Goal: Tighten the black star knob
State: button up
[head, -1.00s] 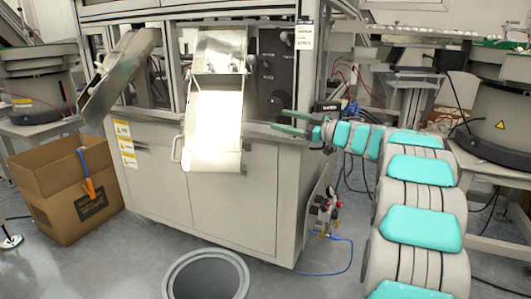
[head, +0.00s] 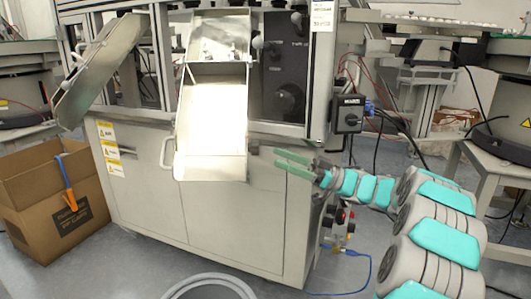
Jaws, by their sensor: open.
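A dark panel (head: 278,72) stands behind the right part of the machine front. On it sits a large round black knob (head: 290,101), probably the star knob; its lobes are hard to make out. Smaller pale-ended knobs (head: 258,42) sit higher on the panel. My gripper (head: 283,161) reaches in from the right, its two green fingers apart and nothing between them. It is below the black knob, in front of the cabinet doors, and touches nothing that I can see.
A metal chute (head: 211,120) juts from the machine left of the panel. A black switch box (head: 348,113) is on the machine's right corner. A cardboard box (head: 52,205) stands at the left, and a round grey bin (head: 208,284) is on the floor in front.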

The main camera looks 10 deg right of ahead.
aim_at(255, 147)
jog(key=x, duration=0.5)
jog(key=shift+w+a+r, duration=0.1)
jog(key=shift+a, duration=0.2)
grip_shut()
dwell(0.4)
